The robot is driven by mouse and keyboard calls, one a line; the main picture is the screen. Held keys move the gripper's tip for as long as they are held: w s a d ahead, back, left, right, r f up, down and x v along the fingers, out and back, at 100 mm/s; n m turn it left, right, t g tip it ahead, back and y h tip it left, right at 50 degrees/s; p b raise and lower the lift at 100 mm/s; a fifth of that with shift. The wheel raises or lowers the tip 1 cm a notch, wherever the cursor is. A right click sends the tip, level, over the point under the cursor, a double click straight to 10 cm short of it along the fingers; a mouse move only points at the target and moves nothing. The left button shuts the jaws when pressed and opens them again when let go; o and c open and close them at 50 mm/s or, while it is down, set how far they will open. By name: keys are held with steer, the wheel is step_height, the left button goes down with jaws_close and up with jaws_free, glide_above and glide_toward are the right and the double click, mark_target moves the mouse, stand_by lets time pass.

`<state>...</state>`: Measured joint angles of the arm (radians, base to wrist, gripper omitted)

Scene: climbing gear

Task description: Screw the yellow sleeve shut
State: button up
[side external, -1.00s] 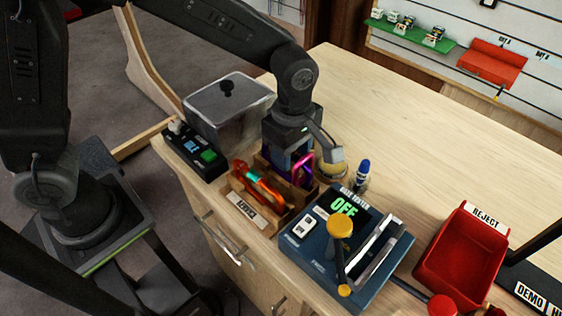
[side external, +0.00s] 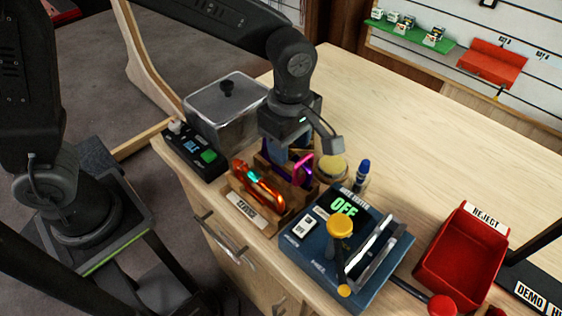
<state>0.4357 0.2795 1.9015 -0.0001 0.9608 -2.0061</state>
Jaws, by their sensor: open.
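My gripper (side external: 290,150) points down over the wooden rack (side external: 268,222) at the left of the bench, close above the carabiners. An orange carabiner (side external: 255,186) with a teal part stands in the front of the rack. A magenta and purple carabiner (side external: 302,170) stands behind it, right by my gripper. I cannot make out a yellow sleeve on either one. My gripper is open, but its fingertips are mostly hidden behind the arm's end and the rack.
The blue tester (side external: 312,262), reading OFF, with a yellow-knobbed lever (side external: 340,228), stands right of the rack. A round tan-topped jar (side external: 333,167) and a blue-capped bottle (side external: 363,172) stand behind. A lidded clear bin (side external: 222,105) is at left, a red reject tray (side external: 463,255) at right. The back bench is clear.

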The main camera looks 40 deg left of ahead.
steer(key=shift+w, duration=0.8)
steer(key=shift+f, duration=0.2)
stand_by(0.3)
steer(key=shift+f, duration=1.25)
steer(key=shift+s, duration=0.8)
steer(key=shift+r, duration=0.1)
steer(key=shift+d+r, duration=0.1)
steer(key=shift+r, duration=1.25)
